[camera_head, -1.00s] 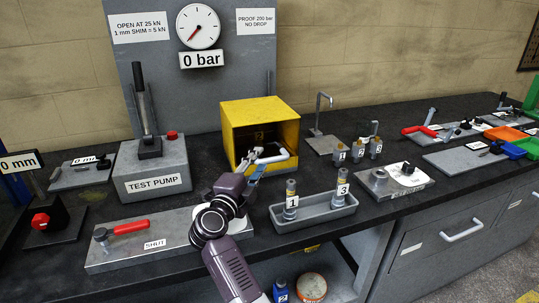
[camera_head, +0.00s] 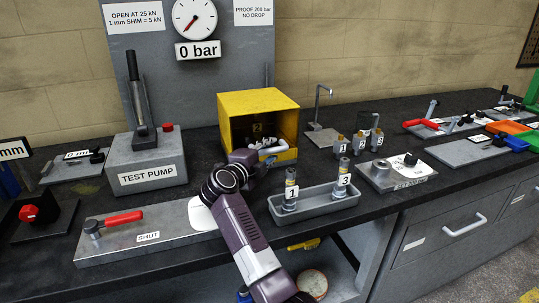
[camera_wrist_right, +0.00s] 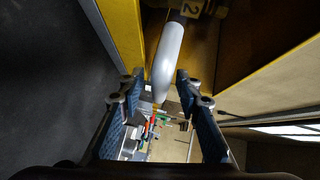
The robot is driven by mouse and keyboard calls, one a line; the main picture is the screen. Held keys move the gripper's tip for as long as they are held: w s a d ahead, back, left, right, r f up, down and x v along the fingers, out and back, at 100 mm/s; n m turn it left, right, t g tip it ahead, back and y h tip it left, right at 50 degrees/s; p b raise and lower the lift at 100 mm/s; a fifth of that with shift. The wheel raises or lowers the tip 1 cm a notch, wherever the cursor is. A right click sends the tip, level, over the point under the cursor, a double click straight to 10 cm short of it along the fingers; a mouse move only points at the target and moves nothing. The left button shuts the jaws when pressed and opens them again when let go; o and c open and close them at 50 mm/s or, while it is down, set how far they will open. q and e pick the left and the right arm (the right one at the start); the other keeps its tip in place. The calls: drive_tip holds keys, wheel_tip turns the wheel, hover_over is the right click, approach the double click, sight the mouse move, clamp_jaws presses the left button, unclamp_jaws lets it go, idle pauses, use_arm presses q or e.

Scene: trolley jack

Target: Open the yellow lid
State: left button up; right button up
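The yellow box (camera_head: 258,103) stands on the bench with its front side open toward me. I cannot tell which part is its lid. A pale rounded bar (camera_head: 273,148) shows at the box opening, and in the right wrist view the bar (camera_wrist_right: 168,60) lies between my fingers. Inside the box is a part with a "2" tag, also visible in the right wrist view (camera_wrist_right: 190,8). My right gripper (camera_wrist_right: 158,88) is open, with a finger on each side of the bar's near end; contact is unclear. In the head view, my wrist partly hides it. My left gripper is not in view.
The test pump (camera_head: 146,165) stands left of the box, and a grey plate with a red-handled valve (camera_head: 122,218) lies in front. A grey tray (camera_head: 318,203) with tagged cylinders is close to the right of my forearm. A thin metal stand (camera_head: 320,135) is right of the box.

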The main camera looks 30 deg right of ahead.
drive_tip(key=shift+c, duration=0.3)
clamp_jaws()
